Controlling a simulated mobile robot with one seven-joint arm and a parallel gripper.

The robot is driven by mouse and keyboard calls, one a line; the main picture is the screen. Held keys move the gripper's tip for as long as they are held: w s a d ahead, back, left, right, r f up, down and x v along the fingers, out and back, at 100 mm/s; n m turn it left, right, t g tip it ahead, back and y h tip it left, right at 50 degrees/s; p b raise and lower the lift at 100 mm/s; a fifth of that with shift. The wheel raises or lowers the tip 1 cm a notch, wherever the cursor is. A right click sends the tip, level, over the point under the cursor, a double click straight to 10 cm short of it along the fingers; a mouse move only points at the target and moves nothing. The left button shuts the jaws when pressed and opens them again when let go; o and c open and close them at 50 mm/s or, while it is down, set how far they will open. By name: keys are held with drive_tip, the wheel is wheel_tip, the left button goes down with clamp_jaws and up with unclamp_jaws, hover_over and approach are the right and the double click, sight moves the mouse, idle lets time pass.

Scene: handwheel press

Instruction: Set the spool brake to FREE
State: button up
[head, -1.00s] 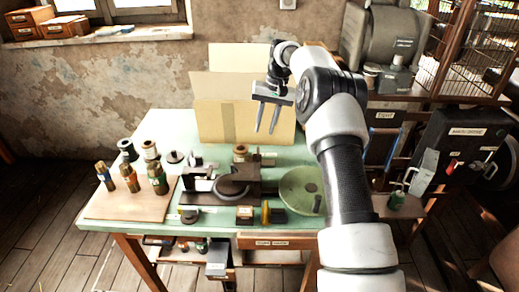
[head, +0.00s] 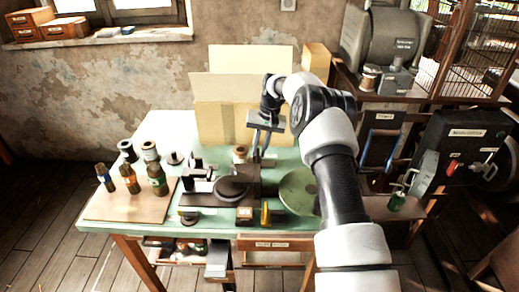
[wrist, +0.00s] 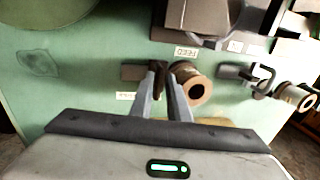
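My gripper (wrist: 162,78) points down at the green bench, and its two fingers stand apart. A dark upright piece (wrist: 159,72), which looks like a small lever, stands between the fingertips in the wrist view; I cannot tell whether they touch it. A brown spool (wrist: 191,84) lies just right of the fingers. Small white labels (wrist: 186,51) and (wrist: 126,96) lie near it, too blurred to read. In the head view my gripper (head: 260,153) is over the back of the bench, beside the brown spool (head: 240,153); the lever is hidden there.
The dark press (head: 222,190) stands on the bench in front of my gripper, with a green disc (head: 298,192) to its right. A cardboard box (head: 226,120) stands behind. Several bottles stand on a wooden board (head: 130,209) at left. Another spool (wrist: 295,96) lies at right in the wrist view.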

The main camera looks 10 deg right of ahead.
clamp_jaws()
drive_tip(key=shift+s+d, duration=0.25)
drive_tip(key=shift+d, duration=0.95)
drive_tip(key=shift+s+d, duration=0.2)
drive_tip(key=shift+d, duration=1)
drive_tip(key=shift+o, duration=2.2)
unclamp_jaws()
drive_tip(key=shift+d, duration=0.15)
drive_tip(key=shift+r, duration=0.15)
drive_tip(key=d+r, duration=0.3)
drive_tip(key=r, duration=1.4)
drive_tip(key=shift+s+p, duration=0.4)
drive_tip(key=shift+p, duration=0.05)
